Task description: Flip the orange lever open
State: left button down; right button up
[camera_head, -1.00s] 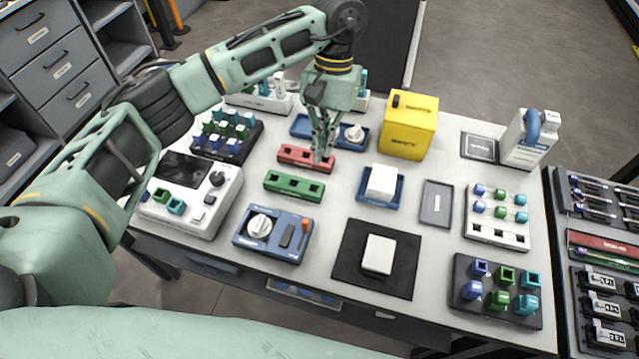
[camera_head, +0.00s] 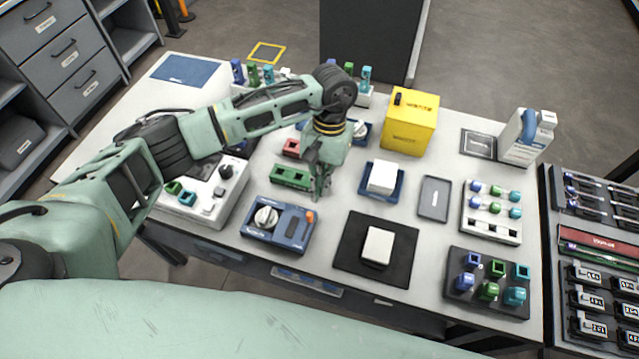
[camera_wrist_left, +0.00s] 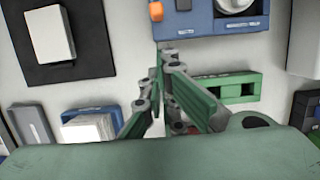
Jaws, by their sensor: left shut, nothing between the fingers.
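The orange lever (camera_head: 309,216) sits at the right side of a blue device (camera_head: 262,238) with a white round knob (camera_head: 265,217). In the left wrist view, the orange lever (camera_wrist_left: 156,11) shows as a small orange block at the top, on the blue device (camera_wrist_left: 200,22). My left gripper (camera_head: 316,198) is shut and empty, pointing down just behind the lever. In the left wrist view, its fingertips (camera_wrist_left: 164,48) are just below the device's edge, apart from the lever. My right gripper does not show.
A green socket strip (camera_head: 290,176) lies behind the device. A black mat (camera_head: 348,262) with a white block (camera_head: 378,246) lies to the right. A blue tray (camera_head: 395,193) with a white block and a yellow box (camera_head: 411,122) stand farther back.

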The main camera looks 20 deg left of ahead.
aim_at(312, 214)
pick_arm(q)
jog(key=shift+s+a+r+p, duration=0.1)
jog(key=shift+s+p, duration=0.25)
jog(key=shift+s, duration=0.7)
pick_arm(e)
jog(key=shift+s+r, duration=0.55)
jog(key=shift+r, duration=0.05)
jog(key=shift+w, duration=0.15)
pick_arm(q)
jog(key=shift+s, duration=0.15)
jog(key=s+b, duration=0.2)
jog(key=s, duration=0.2)
jog(key=shift+f+b, duration=0.2)
jog(key=shift+b, duration=0.15)
jog(key=shift+s+r, duration=0.1)
jog(key=shift+s, duration=0.25)
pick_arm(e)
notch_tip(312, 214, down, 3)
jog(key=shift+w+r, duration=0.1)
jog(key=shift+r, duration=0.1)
